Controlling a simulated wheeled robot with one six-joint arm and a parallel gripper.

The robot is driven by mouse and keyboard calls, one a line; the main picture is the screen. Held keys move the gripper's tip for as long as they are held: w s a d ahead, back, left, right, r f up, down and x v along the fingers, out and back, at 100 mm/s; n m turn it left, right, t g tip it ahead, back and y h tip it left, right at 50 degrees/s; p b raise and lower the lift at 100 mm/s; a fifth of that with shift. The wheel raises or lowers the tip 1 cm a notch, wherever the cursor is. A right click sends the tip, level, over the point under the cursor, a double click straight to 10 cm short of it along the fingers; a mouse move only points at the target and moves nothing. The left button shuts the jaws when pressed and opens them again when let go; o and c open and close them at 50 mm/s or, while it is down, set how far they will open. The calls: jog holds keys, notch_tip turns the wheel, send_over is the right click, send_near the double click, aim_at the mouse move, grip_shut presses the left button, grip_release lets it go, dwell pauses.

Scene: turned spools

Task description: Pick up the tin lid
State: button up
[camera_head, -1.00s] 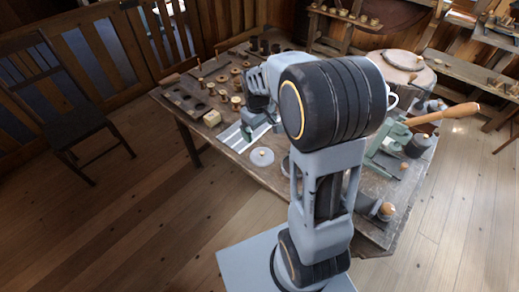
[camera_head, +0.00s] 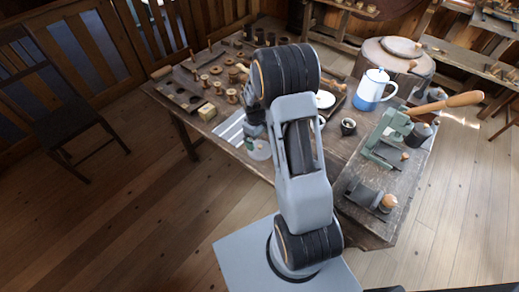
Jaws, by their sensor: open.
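The tin lid (camera_head: 260,151), a round pale grey disc, appears to lie flat near the front edge of the wooden table (camera_head: 232,161). My gripper (camera_head: 251,143) is above it, pointing down, and covers part of the lid. The gripper is open. The fingertips are small and partly hidden by my arm, so I cannot tell whether they touch the lid.
A white and blue pot (camera_head: 374,90) and a green clamp-like tool with a wooden handle (camera_head: 450,104) stand to the right. Several wooden spools and a pale block (camera_head: 207,112) are to the left. A chair (camera_head: 60,110) stands at far left.

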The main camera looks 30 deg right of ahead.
aim_at(260, 146)
jog(key=shift+s+d+f+p, duration=0.15)
jog(key=shift+f+p, duration=0.1)
jog(key=shift+f, duration=1.1)
jog(key=shift+s+d+f+p, duration=0.1)
jog(key=shift+f+p, duration=0.1)
jog(key=shift+f, duration=1.1)
jog(key=shift+c, duration=0.4)
jog(key=shift+s+a, duration=0.1)
jog(key=c, duration=0.7)
jog(key=shift+f, duration=0.1)
jog(key=shift+c, duration=0.9)
